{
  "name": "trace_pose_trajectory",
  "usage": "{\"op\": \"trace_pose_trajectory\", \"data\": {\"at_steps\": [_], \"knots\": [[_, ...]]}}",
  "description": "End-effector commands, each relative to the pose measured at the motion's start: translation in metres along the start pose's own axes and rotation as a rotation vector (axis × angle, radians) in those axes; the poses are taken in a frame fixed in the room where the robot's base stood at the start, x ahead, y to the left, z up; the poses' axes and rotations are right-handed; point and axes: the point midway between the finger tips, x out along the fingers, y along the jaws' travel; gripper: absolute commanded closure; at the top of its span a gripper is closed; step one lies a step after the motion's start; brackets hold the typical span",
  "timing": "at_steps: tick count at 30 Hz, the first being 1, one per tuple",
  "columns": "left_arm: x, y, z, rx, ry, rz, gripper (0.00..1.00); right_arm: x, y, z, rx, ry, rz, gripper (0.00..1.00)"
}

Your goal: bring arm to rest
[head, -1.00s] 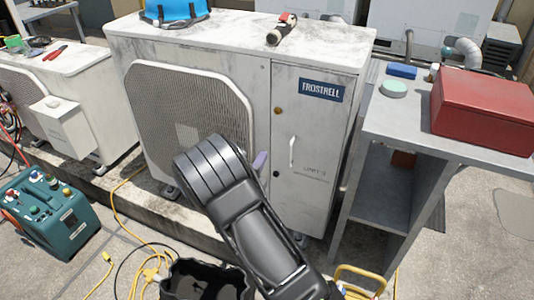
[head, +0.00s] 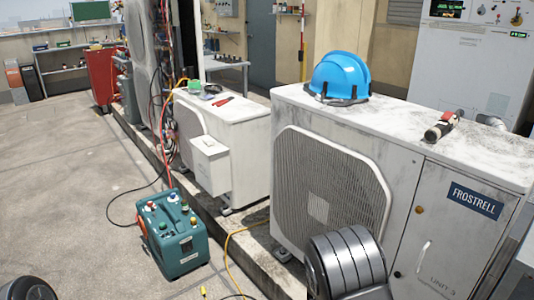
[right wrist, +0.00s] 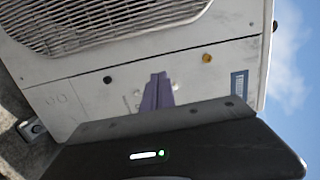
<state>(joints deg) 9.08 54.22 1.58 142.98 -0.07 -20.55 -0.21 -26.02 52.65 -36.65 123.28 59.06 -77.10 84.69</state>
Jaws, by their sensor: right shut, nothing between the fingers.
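My right arm (head: 345,265) shows at the bottom of the head view, in front of the Frostrell condenser (head: 400,170). Its gripper is hidden there behind the arm. In the right wrist view the right gripper (right wrist: 158,78) shows as purple fingers shut together and empty, with the condenser's front panel (right wrist: 75,95) behind them. I cannot tell the gap between fingertips and panel. A dark rounded part, likely of my left arm (head: 25,289), shows at the bottom left corner. My left gripper is out of view.
A second, smaller condenser (head: 240,150) stands to the left. A teal machine (head: 176,240) with hoses and a yellow cable stands on the ground. The concrete (head: 70,190) at left is mostly clear.

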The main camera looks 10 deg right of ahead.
Motion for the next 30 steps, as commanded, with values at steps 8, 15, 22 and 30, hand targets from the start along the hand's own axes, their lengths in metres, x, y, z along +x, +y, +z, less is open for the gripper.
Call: {"op": "trace_pose_trajectory", "data": {"at_steps": [8, 15, 22, 30], "knots": [[0.0, 0.0, 0.0, 0.0, 0.0, 0.0, 1.0, -0.01, 0.041, 0.023, -0.359, -0.134, 0.14, 1.0], [0.0, 0.0, 0.0, 0.0, 0.0, 0.0, 1.0, -0.121, 0.173, 0.063, -1.041, -0.721, 0.406, 1.0], [0.0, 0.0, 0.0, 0.0, 0.0, 0.0, 1.0, -0.273, 0.261, 0.033, -1.475, -1.411, 0.488, 1.0], [0.0, 0.0, 0.0, 0.0, 0.0, 0.0, 1.0, -0.401, 0.276, -0.015, -1.54, -1.982, 0.441, 1.0]]}}
